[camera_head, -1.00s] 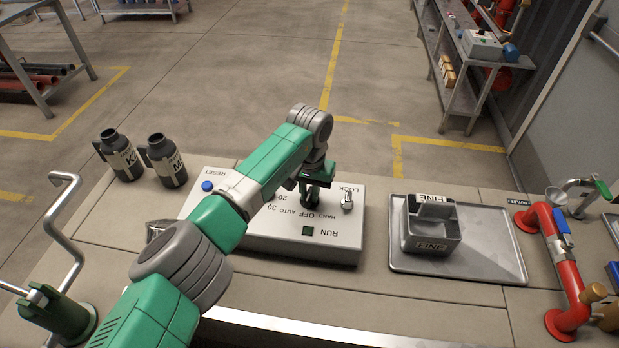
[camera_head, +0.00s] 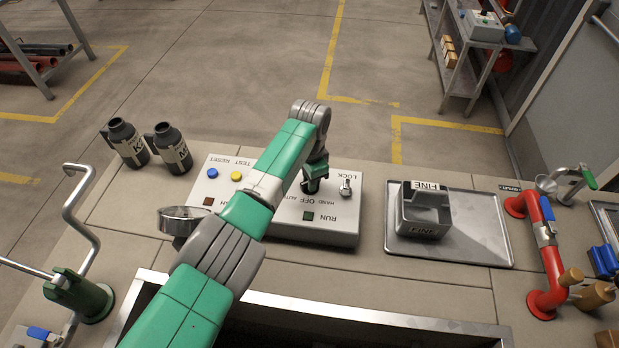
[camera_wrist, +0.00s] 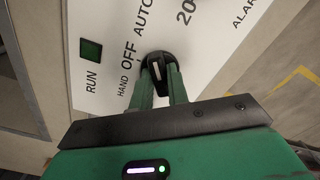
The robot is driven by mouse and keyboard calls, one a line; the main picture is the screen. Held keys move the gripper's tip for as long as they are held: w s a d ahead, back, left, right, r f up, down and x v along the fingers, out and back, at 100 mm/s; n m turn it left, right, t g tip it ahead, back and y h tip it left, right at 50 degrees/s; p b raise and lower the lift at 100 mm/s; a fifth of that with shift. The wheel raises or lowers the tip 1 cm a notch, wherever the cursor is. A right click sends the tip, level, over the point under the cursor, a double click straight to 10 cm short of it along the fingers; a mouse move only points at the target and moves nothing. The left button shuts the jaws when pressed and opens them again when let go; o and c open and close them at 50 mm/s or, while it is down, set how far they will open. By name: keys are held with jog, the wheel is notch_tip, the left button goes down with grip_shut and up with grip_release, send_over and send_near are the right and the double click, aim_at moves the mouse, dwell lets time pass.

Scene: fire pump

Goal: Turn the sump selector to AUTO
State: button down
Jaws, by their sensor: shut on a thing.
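The sump selector (camera_wrist: 155,62) is a black round knob with a white mark on a pale panel, seen in the wrist view. HAND, OFF and AUTO are printed in a row to its left. My gripper (camera_wrist: 161,78) has its two green fingers shut on the knob, one on each side. I cannot tell for sure which label the mark points to. In the head view my gripper (camera_head: 313,186) is down at the panel, just left of the LOCK key, and it hides the knob.
The control panel (camera_head: 334,225) also carries blue and yellow buttons, a dark green RUN square and a metal LOCK key (camera_head: 346,187). A grey FINE bin (camera_head: 425,215) stands on a tray to the right. Two dark bottles (camera_head: 170,150) stand at the back left.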

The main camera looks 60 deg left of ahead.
jog(key=shift+m, duration=0.7)
jog(key=shift+r, duration=0.1)
jog(key=c, duration=1.4)
grip_release()
jog(key=shift+o, duration=0.2)
notch_tip(320, 180, up, 8)
jog(key=shift+f+p, duration=0.1)
jog(key=shift+p, duration=1.15)
